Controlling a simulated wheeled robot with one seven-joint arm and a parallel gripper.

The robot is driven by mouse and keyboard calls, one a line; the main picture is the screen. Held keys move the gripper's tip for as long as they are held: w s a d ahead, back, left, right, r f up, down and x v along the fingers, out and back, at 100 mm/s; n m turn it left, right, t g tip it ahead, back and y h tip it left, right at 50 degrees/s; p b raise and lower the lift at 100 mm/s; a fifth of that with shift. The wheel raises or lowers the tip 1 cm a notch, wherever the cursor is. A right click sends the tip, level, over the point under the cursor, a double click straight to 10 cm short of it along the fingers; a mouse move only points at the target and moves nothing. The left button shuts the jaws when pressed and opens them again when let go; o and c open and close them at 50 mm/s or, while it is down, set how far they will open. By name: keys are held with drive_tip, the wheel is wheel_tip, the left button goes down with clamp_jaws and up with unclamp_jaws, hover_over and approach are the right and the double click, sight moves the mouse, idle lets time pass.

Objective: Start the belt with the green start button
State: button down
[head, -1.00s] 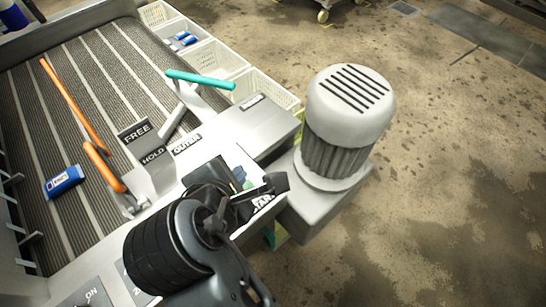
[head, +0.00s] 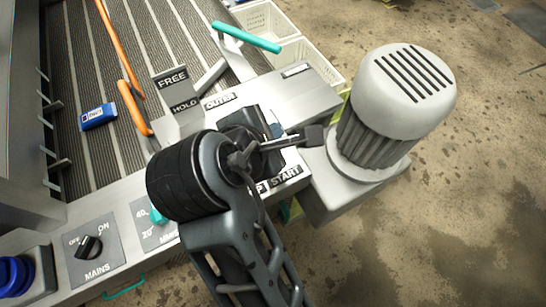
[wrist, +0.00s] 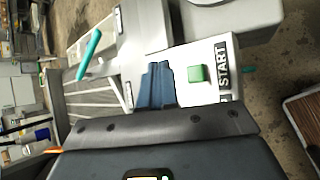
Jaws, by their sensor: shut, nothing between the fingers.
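The green start button (wrist: 196,74) shows in the wrist view on a white panel, beside a black START label (wrist: 222,69). In the head view the START label (head: 285,176) shows just right of my arm, and the button is hidden. My gripper (wrist: 158,70) is shut and empty. In the wrist view its blue-grey fingers are just left of the button, with a small gap in the picture; their height above the panel is unclear. In the head view my gripper (head: 268,124) is over the panel, partly hidden by my wrist. The ribbed belt (head: 165,30) lies at upper left.
A grey motor (head: 402,95) stands right of the panel. An orange lever (head: 133,105) and a teal-handled lever (head: 247,38) rise near the belt. A MAINS knob (head: 89,247) and a teal-pointer dial (head: 156,215) sit left. A blue box (head: 98,117) lies on the belt.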

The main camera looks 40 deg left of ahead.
wheel_tip(320, 180, down, 5)
drive_tip(key=b, duration=0.4)
drive_tip(key=shift+r, duration=0.1)
drive_tip(key=shift+f+b, duration=0.3)
drive_tip(key=shift+f, duration=0.65)
drive_tip(key=shift+f, duration=0.2)
idle(0.8)
drive_tip(key=shift+f, duration=0.25)
